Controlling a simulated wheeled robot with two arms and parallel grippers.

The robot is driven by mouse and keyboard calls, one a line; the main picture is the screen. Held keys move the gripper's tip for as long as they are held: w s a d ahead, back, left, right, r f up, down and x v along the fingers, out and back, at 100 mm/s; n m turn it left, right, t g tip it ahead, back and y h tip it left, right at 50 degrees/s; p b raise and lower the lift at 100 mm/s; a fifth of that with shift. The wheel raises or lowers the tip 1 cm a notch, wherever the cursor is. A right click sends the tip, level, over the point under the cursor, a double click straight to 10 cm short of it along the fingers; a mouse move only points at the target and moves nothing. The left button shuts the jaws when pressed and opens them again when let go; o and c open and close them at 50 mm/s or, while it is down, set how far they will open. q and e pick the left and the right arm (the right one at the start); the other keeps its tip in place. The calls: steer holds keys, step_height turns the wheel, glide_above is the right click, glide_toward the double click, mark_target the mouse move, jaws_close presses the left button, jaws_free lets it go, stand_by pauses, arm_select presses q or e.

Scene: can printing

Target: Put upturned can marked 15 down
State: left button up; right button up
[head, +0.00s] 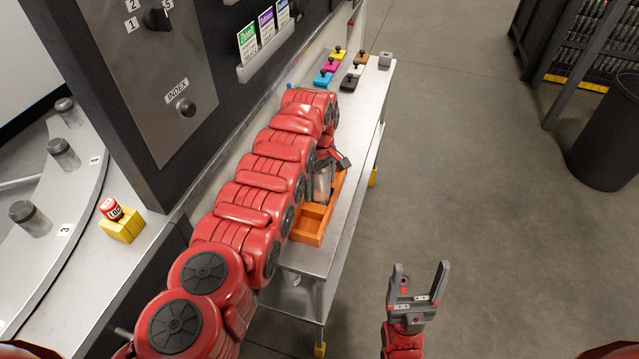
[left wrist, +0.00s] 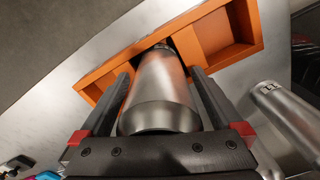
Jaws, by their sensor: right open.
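My left gripper (left wrist: 162,110) is closed around a plain silver can (left wrist: 160,90), with one finger along each side. The can's narrower end points to the orange tray (left wrist: 108,72) and its broad end faces the wrist camera. I cannot tell whether it touches the tray. No number can be read on it. A second silver can (left wrist: 290,115), with a partly legible mark, is to the right in the left wrist view. In the head view my left gripper (head: 328,160) is mostly hidden by my red arm, above the orange tray (head: 308,238). My right gripper (head: 418,285) is open and empty over the floor.
The tray is on a narrow metal bench (head: 345,225). Colored stamps (head: 335,70) stand at its far end. A red button on a yellow block (head: 122,222) sits near the left. Open floor lies to the right.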

mark_target(319, 174)
arm_select(q)
steer(key=shift+r, duration=0.1)
steer(key=shift+r+p, duration=0.2)
steer(key=shift+p, duration=0.15)
steer(key=shift+r, duration=0.25)
step_height(319, 174, up, 2)
steer(key=shift+w+r+p, duration=0.1)
steer(key=shift+r+p, duration=0.1)
steer(key=shift+p, duration=0.3)
step_height(319, 174, up, 5)
steer(key=b, duration=0.2)
steer(key=shift+r+b, duration=0.15)
steer(key=shift+b, duration=0.25)
step_height(319, 174, up, 2)
steer(key=shift+p, duration=0.35)
steer(key=shift+r, duration=0.85)
steer(key=shift+f, duration=0.1)
